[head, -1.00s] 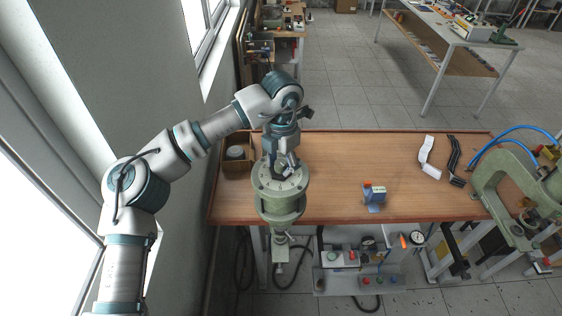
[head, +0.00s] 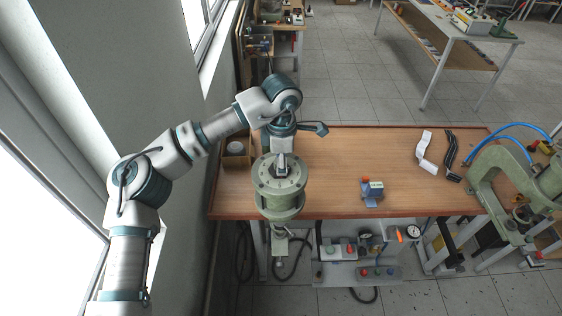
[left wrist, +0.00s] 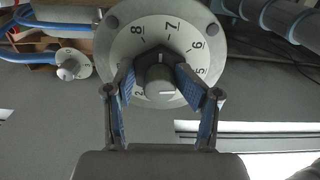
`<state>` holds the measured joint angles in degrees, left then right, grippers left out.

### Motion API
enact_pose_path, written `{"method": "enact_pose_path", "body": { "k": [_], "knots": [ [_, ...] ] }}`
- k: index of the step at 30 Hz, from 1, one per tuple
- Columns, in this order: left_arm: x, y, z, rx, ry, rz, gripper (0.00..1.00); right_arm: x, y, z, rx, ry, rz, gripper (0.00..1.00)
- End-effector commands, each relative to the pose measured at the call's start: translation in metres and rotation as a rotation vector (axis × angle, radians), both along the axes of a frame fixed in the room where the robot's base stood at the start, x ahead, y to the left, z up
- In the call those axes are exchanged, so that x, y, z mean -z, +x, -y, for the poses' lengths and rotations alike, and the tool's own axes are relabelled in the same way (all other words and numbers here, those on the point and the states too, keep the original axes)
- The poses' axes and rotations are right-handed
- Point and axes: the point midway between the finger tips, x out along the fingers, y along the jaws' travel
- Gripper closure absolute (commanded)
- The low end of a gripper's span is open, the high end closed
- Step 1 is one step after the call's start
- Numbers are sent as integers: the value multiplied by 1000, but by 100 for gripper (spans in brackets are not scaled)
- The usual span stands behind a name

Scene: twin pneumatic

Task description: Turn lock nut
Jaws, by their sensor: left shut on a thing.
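The lock nut (left wrist: 147,66) is a dark hexagonal nut at the middle of a round grey dial (left wrist: 130,41) with printed numbers. A pale round stud (left wrist: 160,82) with a white line stands up through it. My left gripper (left wrist: 157,72) has its blue-padded fingers on either side of the nut and is shut on it. In the head view my left gripper (head: 282,166) points down at the top of the grey-green press cylinder (head: 280,204) and hides most of the nut. My right gripper does not show.
A second green press (head: 490,185) with blue hoses stands at the right. A small blue device (head: 371,190) sits on the wooden bench (head: 335,165). A wooden box (head: 237,156) is at the left near the wall.

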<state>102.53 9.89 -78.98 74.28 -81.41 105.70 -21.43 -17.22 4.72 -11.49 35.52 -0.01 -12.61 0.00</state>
Motion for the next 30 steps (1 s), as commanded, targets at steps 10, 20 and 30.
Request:
{"method": "enact_pose_path", "body": {
  "k": [10,20,30],
  "knots": [
    [6,-1,0,50,5,-7,80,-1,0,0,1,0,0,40],
    [6,-1,0,51,6,-9,36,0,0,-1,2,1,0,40],
    [2,-3,0,48,3,-3,21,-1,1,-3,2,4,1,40]
  ]
}}
